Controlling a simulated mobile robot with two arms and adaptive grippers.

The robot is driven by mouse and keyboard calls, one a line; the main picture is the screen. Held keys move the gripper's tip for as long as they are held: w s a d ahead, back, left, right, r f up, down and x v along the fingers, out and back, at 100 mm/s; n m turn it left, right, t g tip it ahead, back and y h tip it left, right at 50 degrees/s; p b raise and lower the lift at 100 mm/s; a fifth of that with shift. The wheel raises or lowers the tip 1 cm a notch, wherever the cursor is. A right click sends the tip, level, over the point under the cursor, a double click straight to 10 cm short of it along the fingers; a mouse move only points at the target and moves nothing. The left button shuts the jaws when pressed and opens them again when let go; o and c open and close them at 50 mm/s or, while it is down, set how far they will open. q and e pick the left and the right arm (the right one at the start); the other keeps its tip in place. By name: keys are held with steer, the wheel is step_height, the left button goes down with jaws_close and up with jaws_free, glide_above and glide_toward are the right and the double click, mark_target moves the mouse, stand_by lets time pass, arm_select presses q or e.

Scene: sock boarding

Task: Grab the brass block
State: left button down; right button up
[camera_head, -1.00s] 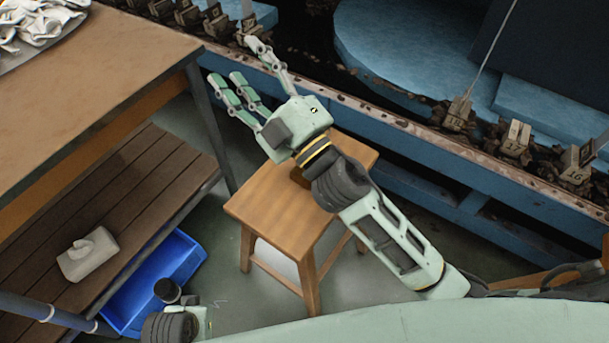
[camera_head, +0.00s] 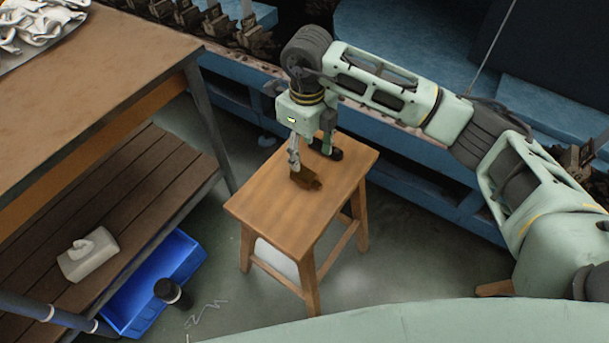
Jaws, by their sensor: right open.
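The brass block (camera_head: 307,181), small and dark brown-gold, lies on the seat of the wooden stool (camera_head: 265,205). My right gripper (camera_head: 314,161) points down just above the far part of the seat. Its fingers are open, one at the left and one at the right, close above and behind the block. The fingers partly hide the area around the block's far side, and I cannot tell whether they touch it. My left gripper is not in view.
A wooden workbench (camera_head: 90,90) with a slatted lower shelf (camera_head: 130,190) stands at left, holding a tissue box (camera_head: 88,258). A blue bin (camera_head: 190,262) and a dark cylinder (camera_head: 172,292) are below. A blue machine edge (camera_head: 230,85) runs behind the stool.

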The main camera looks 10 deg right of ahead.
mark_target(305, 173)
steer(key=f, duration=0.7)
steer(key=shift+s+a+f, duration=0.2)
steer(key=shift+s+f, duration=0.05)
steer(key=shift+r, duration=0.1)
jaws_close()
